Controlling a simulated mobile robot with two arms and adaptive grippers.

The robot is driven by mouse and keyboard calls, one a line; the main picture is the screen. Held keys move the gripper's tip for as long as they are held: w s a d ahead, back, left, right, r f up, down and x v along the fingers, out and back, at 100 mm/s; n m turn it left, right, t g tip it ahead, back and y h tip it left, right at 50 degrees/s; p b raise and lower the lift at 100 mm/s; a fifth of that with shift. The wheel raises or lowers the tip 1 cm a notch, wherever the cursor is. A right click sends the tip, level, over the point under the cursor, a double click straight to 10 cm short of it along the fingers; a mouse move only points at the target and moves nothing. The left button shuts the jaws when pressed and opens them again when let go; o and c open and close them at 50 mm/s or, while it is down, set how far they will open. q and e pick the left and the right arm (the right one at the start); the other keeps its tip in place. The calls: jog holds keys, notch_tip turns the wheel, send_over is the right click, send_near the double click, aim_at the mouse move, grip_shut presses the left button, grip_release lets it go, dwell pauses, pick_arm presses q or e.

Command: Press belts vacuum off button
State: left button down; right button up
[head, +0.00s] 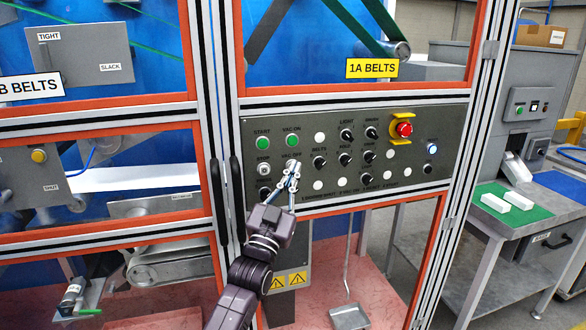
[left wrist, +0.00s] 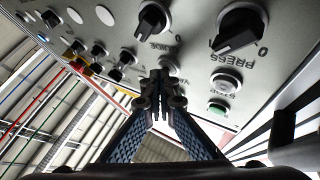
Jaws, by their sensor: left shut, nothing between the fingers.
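The grey control panel (head: 400,180) sits below the yellow 1A BELTS sign (head: 372,68) in the head view. The vacuum on button (head: 293,141) is green, under its label. The label below it reads like VAC OFF, and its button is hidden behind my left gripper (head: 293,168). My left gripper is shut and empty, its fingertips at the panel over that spot. In the left wrist view the closed fingertips (left wrist: 160,88) point at the panel face (left wrist: 190,55); whether they touch the button, I cannot tell. My right gripper is not in view.
Left of the fingers are the green start button (head: 263,143) and pale stop button (head: 263,170). Black selector knobs (head: 320,162) and a red emergency stop (head: 404,129) on yellow lie to the right. A black door handle (head: 215,200) stands left of my arm.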

pick_arm(q)
jog(key=shift+s, duration=0.1)
jog(key=shift+s+d+f+p, duration=0.1)
jog(key=shift+s+d+p, duration=0.1)
jog(key=shift+s+p, duration=0.45)
jog(key=s+p, duration=0.1)
jog(key=s+d, duration=0.1)
jog(key=s, duration=0.1)
jog(key=s+p, duration=0.1)
jog(key=s, duration=0.1)
jog(key=shift+d+p, duration=0.3)
jog(key=shift+w, duration=0.1)
dwell(0.5)
